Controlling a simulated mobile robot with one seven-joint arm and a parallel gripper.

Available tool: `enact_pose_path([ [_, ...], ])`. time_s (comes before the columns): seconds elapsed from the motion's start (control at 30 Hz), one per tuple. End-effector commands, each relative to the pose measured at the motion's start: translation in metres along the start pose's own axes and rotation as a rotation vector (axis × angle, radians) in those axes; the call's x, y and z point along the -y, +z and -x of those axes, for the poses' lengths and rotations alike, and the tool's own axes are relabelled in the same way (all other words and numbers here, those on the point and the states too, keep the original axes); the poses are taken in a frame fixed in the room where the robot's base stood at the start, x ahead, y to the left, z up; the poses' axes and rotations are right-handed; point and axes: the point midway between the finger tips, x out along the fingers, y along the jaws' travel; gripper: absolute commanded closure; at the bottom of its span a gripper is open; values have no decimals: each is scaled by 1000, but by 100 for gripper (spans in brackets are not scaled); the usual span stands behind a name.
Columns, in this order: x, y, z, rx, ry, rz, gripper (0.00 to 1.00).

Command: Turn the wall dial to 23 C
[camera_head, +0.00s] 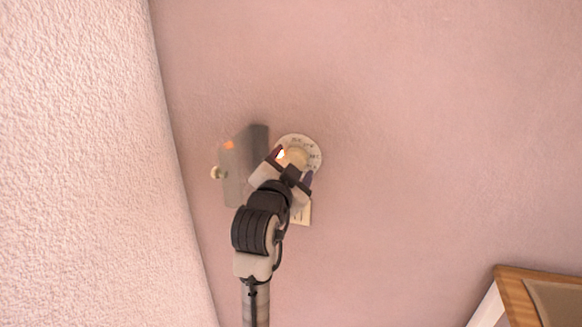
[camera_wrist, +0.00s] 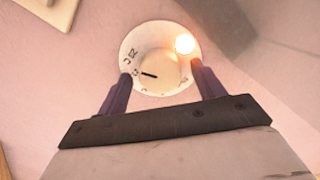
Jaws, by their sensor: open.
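The wall dial (camera_head: 313,147) is a round cream disc with dark marks around its rim and a raised knob in the middle. In the wrist view the dial (camera_wrist: 130,50) shows its cream knob (camera_wrist: 158,72) with a short dark pointer line toward the left. The numbers are too small and partly covered to read surely. My gripper (camera_head: 293,168) is at the dial, its fingers open. In the wrist view its two dark fingers (camera_wrist: 160,82) stand either side of the knob's lower part; I cannot tell whether they touch it.
A small cream plate (camera_head: 301,214) is below the dial. A wood-framed item (camera_head: 512,296) is at lower right. A rough pale wall slopes at left.

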Motion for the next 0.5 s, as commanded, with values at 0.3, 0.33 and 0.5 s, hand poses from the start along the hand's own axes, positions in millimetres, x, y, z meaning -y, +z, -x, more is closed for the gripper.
enact_pose_path([
  [0.3, 0, 2, 34, 0, -4, 0, 32],
  [0.33, 0, 2, 41, -2, -5, 0, 32],
  [0.5, 0, 2, 84, 0, -5, -1, 32],
])
